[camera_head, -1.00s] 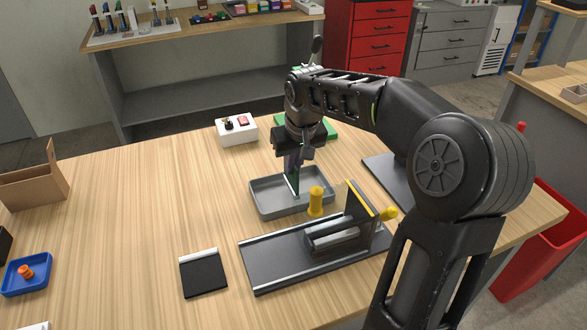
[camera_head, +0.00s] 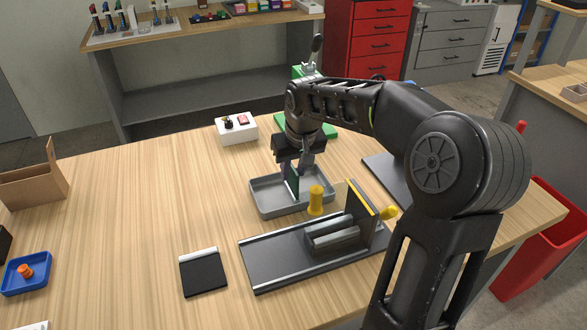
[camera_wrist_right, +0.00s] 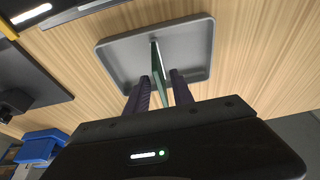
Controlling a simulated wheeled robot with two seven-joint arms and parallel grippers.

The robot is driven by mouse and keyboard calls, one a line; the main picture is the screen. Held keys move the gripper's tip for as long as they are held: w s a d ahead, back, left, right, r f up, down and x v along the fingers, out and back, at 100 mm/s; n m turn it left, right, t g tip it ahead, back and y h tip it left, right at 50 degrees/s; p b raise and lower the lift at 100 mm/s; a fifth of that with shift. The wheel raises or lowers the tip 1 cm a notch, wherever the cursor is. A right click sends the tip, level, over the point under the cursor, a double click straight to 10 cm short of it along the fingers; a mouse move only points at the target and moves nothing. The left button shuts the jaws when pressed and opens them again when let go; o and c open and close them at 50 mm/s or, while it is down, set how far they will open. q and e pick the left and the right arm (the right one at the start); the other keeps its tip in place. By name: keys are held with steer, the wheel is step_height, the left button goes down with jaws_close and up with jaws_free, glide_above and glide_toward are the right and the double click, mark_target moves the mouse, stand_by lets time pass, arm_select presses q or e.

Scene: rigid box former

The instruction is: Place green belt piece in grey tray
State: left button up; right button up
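The green belt piece (camera_head: 292,181), a thin dark green plate with a pale edge, stands on edge inside the grey tray (camera_head: 262,206). In the right wrist view the belt piece (camera_wrist_right: 157,66) is upright over the middle of the tray (camera_wrist_right: 112,57). My right gripper (camera_head: 296,168) is over the tray. Its two fingers are spread on either side of the plate, as the right wrist view shows (camera_wrist_right: 160,84), with a gap beside it. The plate's lower contact with the tray floor is hard to see. My left gripper is out of view.
A black pad (camera_head: 203,274) lies front left.

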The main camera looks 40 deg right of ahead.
steer(key=shift+r, duration=0.1)
steer(key=v, duration=1.2)
steer(key=shift+s, duration=0.1)
